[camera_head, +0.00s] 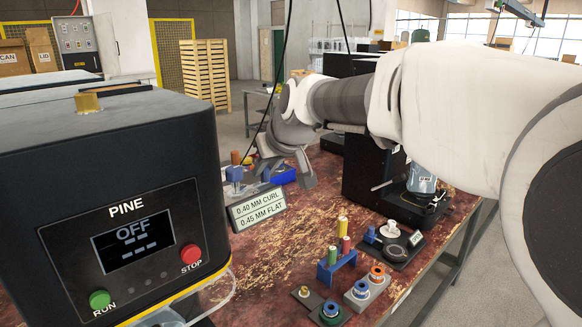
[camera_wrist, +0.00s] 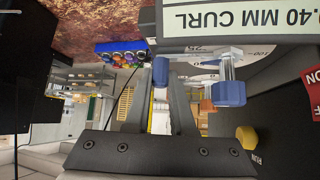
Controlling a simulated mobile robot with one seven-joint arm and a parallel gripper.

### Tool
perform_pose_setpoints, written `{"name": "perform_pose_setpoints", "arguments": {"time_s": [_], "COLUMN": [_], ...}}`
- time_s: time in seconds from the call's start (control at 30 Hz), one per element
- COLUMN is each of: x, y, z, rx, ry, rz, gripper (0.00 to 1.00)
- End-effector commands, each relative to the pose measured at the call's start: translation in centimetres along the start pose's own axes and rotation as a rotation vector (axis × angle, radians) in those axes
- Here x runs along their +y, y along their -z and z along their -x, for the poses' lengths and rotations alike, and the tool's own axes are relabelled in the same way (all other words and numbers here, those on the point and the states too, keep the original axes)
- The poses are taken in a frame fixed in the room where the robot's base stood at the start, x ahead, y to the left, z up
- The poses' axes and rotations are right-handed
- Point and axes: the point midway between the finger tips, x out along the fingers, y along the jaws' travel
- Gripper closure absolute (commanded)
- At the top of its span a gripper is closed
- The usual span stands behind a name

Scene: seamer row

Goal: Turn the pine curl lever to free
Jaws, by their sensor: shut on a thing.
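The black PINE machine (camera_head: 125,190) stands at the left of the head view, its display (camera_head: 132,243) reading OFF. My gripper (camera_head: 285,172) is beyond its right side, behind the sign. In the wrist view my gripper (camera_wrist: 161,85) is shut on a blue-ended lever (camera_wrist: 160,70) between its fingers. A second blue knob (camera_wrist: 228,93) on a pale stem is to the right, apart from the fingers. A pale scale (camera_wrist: 200,70) with marks lies behind them, partly hidden by the sign. I cannot read which lever I hold or its setting.
The sign (camera_head: 256,206) reads 0.40 MM CURL and 0.45 MM FLAT; it is close above the levers in the wrist view (camera_wrist: 245,20). A blue rack (camera_head: 336,268) and several spools stand on the worn red bench. Another black machine (camera_head: 370,165) is behind.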

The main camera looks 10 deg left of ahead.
Motion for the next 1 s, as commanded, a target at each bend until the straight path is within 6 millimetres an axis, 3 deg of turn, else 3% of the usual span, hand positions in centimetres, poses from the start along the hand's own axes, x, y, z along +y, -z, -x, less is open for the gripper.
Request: {"name": "perform_pose_setpoints", "arguments": {"time_s": [0.47, 1.0], "x": [0.0, -1.2], "y": [0.1, 2.1], "z": [-0.4, -2.2], "rx": [0.000, 0.001], "ry": [0.040, 0.320], "rz": [0.038, 0.316], "gripper": [1.00, 1.00]}}
